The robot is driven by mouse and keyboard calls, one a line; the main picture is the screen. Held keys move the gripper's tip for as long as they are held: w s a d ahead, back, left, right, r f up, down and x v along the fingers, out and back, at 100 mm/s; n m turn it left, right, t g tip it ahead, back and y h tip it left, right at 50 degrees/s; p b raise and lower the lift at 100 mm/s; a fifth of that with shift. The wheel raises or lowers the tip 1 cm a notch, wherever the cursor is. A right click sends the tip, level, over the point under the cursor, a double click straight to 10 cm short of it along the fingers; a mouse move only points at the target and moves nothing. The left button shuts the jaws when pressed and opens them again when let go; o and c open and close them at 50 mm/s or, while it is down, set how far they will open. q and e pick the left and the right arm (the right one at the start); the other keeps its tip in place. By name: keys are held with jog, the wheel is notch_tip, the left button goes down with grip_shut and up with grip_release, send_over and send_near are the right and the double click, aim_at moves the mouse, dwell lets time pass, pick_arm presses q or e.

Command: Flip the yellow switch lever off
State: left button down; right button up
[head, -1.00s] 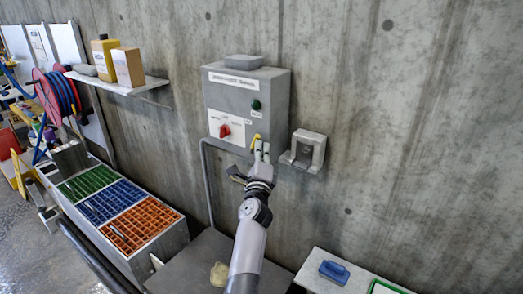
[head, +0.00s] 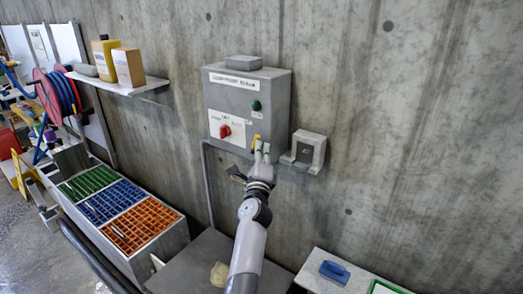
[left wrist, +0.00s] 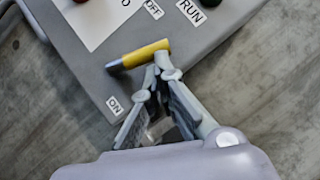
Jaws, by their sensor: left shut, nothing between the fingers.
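The yellow switch lever (head: 257,141) is at the lower right of the grey control box (head: 228,104) on the wall. In the left wrist view the lever (left wrist: 140,54) is a yellow bar with a grey end, between the OFF label (left wrist: 153,9) and the ON label (left wrist: 115,105). My left gripper (head: 262,148) is shut and empty, just below the lever. In the left wrist view its fingertips (left wrist: 162,62) are right by the lever's yellow end, on the ON-label side; I cannot tell whether they touch it. My right gripper is out of view.
A red knob (head: 225,131) and a green button (head: 256,105) are on the box front. A grey bracket (head: 308,150) sticks out of the wall to the right of my gripper. A shelf (head: 125,86) with containers is at the upper left.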

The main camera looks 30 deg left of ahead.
pick_arm(q)
jog(key=shift+r, duration=0.2)
jog(key=shift+a+r, duration=0.1)
jog(key=shift+r, duration=0.65)
notch_tip(320, 180, up, 8)
jog(key=shift+r, duration=0.1)
